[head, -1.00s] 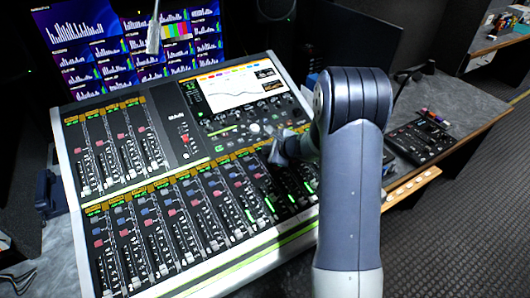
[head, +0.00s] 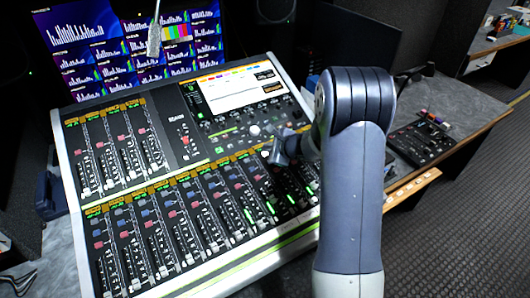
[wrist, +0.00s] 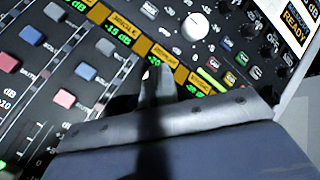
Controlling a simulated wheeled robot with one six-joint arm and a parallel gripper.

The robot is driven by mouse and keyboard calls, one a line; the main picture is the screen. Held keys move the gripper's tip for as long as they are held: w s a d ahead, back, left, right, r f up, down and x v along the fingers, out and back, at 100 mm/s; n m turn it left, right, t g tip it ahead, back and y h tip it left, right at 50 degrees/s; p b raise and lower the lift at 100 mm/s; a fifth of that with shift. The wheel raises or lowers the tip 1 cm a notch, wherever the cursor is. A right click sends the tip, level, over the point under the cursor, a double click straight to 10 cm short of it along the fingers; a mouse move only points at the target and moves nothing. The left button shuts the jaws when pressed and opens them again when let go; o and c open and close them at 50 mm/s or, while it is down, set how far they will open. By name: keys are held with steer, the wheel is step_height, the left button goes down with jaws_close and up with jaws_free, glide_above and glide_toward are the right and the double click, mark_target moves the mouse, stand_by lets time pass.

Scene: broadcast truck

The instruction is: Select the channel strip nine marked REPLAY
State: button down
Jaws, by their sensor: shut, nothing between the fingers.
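The mixing console (head: 180,130) has an upper-left bank and a longer lower bank of channel strips, each with orange-framed labels, buttons and a fader. The lower bank's label row (head: 185,178) runs up to the right toward my gripper. My gripper (head: 278,152) is shut and empty over the far right part of this row. In the wrist view my gripper (wrist: 155,76) has its tips at the orange and green labels; I cannot tell whether they touch. A label (wrist: 122,33) reading -15 dB lies left of the tips. The word REPLAY is not readable in either view.
The console's screen (head: 240,92) is lit, with READY (wrist: 294,22) readable in the wrist view. A round white knob (wrist: 194,26) lies beyond the tips. A microphone (head: 153,40) hangs before the monitor wall (head: 110,75). A smaller control panel (head: 425,140) sits at right.

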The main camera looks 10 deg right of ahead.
steer(key=shift+r, duration=0.1)
steer(key=r+p, duration=0.2)
steer(key=r, duration=0.1)
steer(key=r+p, duration=0.1)
steer(key=r, duration=0.1)
steer(key=shift+s+d, duration=0.15)
steer(key=shift+s, duration=0.2)
steer(key=shift+f, duration=0.15)
stand_by(0.6)
steer(key=shift+w+f+b, duration=0.1)
steer(key=shift+f+b, duration=0.6)
steer(key=shift+f, duration=0.2)
steer(key=shift+r+p, duration=0.5)
steer(key=shift+p, duration=0.35)
steer(key=shift+r+p, duration=0.35)
steer(key=shift+p, duration=0.9)
steer(key=r, duration=0.1)
steer(key=r+p, duration=0.2)
steer(key=r, duration=0.1)
steer(key=shift+s, duration=0.35)
